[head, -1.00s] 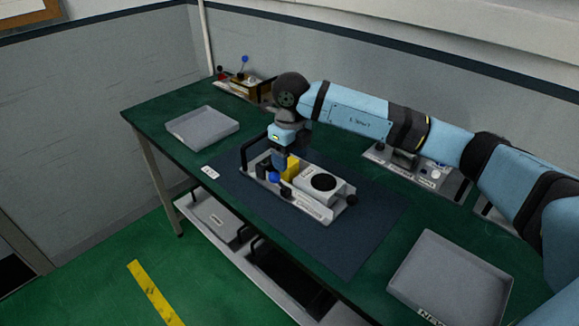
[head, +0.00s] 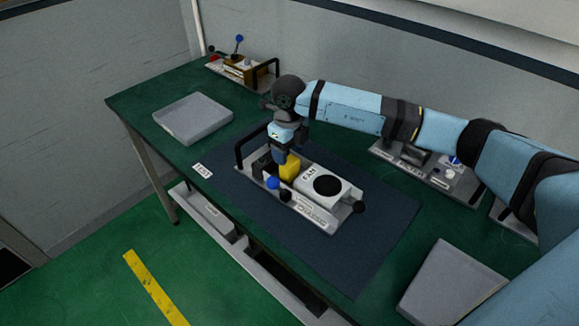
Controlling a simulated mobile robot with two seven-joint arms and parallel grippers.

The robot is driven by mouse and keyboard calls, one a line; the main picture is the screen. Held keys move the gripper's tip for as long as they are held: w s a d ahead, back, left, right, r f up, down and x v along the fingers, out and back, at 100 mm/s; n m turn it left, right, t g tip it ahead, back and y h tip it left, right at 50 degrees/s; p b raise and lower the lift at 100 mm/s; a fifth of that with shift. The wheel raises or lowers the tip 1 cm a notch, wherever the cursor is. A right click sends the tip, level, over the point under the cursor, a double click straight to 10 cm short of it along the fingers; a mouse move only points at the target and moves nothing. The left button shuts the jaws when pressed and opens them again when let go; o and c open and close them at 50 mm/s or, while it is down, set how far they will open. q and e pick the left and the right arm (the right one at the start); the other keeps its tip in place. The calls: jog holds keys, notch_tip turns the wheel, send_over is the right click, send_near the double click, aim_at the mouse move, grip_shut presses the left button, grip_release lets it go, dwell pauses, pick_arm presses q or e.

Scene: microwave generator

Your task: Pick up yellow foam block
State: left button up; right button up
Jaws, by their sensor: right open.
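The yellow foam block (head: 289,167) sits in the grey device tray (head: 312,217) on the dark blue mat, between a black part and the white fan box. My right gripper (head: 281,156) points down just above the block and a little to its left. Its fingers are small and dark here, and they overlap the back of the block in the picture. It is open, and the block still rests in the tray. I cannot tell whether the fingers touch it. My left gripper is not in view.
The white fan box (head: 322,186) stands right beside the block. Blue (head: 273,183) and black knobs are in front. A black handle (head: 240,151) rises at the tray's left end. An empty grey tray (head: 193,118) is at the left, another (head: 455,283) at the lower right.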

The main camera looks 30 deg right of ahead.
aim_at(290, 161)
jog(key=shift+f, duration=1.3)
jog(key=f, duration=0.2)
jog(key=f+p, duration=0.1)
jog(key=shift+s+f, duration=0.2)
jog(key=shift+f, duration=0.55)
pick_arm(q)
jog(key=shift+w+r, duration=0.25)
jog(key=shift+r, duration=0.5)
pick_arm(e)
jog(key=c, duration=0.7)
